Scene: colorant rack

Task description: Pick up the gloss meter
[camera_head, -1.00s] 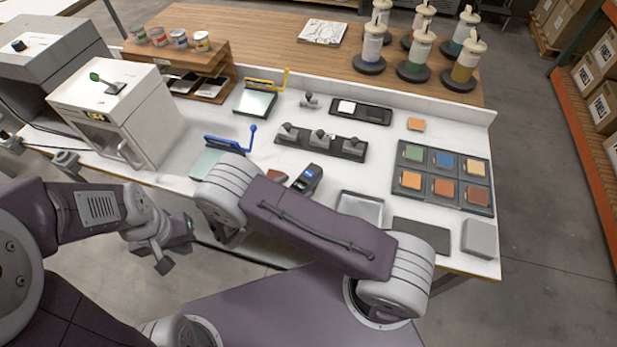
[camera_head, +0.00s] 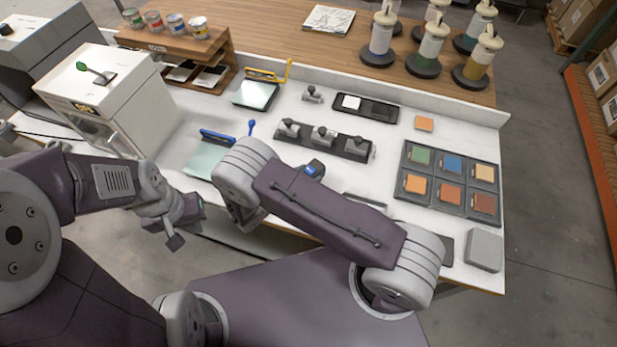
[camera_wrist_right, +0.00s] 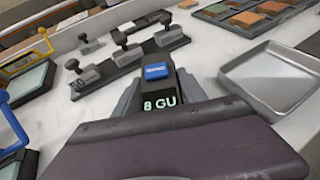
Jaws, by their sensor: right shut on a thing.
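The gloss meter (camera_wrist_right: 160,98) is a dark handheld block with a blue panel and a lit display reading "8 GU". It sits between the grey jaws of my right gripper (camera_wrist_right: 163,85), which is shut on it. In the head view the meter's top (camera_head: 314,169) shows just behind my right arm, which hides its lower part and the right gripper. I cannot tell whether its base touches the bench. My left gripper (camera_head: 188,224) hangs empty in front of the bench's near edge, its fingers apart.
A grey metal tray (camera_wrist_right: 275,78) lies right of the meter. A dark rack with several grey stamps (camera_head: 325,140) stands behind it. Blue-handled (camera_head: 205,158) and yellow-handled (camera_head: 255,94) plates lie to the left. A color tile board (camera_head: 450,180) lies at the right.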

